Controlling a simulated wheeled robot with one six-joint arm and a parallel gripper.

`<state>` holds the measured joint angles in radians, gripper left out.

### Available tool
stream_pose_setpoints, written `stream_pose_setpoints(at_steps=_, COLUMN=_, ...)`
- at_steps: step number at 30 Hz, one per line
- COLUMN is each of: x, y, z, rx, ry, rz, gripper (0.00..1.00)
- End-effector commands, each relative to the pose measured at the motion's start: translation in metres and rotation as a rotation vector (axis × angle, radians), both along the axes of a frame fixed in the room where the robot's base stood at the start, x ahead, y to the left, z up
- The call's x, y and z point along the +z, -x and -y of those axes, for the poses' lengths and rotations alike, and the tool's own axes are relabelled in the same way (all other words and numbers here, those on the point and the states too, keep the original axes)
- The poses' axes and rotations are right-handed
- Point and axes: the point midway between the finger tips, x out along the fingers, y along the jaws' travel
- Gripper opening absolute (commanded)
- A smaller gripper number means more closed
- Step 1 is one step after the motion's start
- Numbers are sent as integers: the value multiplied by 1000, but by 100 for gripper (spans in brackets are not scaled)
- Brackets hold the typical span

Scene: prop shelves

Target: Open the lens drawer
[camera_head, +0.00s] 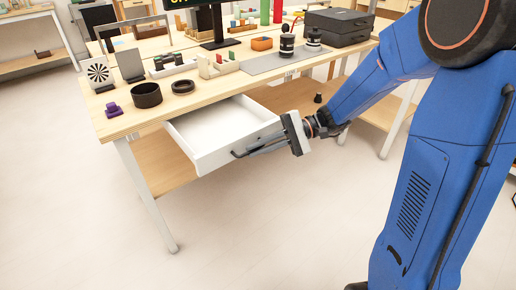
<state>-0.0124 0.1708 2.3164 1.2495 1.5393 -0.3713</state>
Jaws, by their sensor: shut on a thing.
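The white lens drawer (202,158) is pulled out from under the wooden tabletop and its inside looks empty. A dark bar handle (237,155) is on its front. My gripper (262,146) is at the drawer front, shut on the handle, with the arm reaching in from the right. The gripper fingers cover the right part of the handle.
The workbench (115,123) carries a black ring (146,95), a purple part (113,110), a grey mat (272,61), lenses and black cases (338,27). A lower wooden shelf (163,160) lies beneath the drawer. The floor in front is clear.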

Motion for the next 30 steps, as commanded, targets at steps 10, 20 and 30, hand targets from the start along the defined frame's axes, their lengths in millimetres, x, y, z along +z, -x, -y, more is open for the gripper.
stream_pose_setpoints(at_steps=10, x=0, y=0, z=0, rx=-1, ry=0, rz=0, gripper=26)
stream_pose_setpoints(at_steps=20, x=1, y=-2, z=5, rx=-1, ry=0, rz=0, gripper=26)
stream_pose_setpoints(at_steps=30, x=12, y=-14, z=53, rx=-4, ry=0, rz=1, gripper=26)
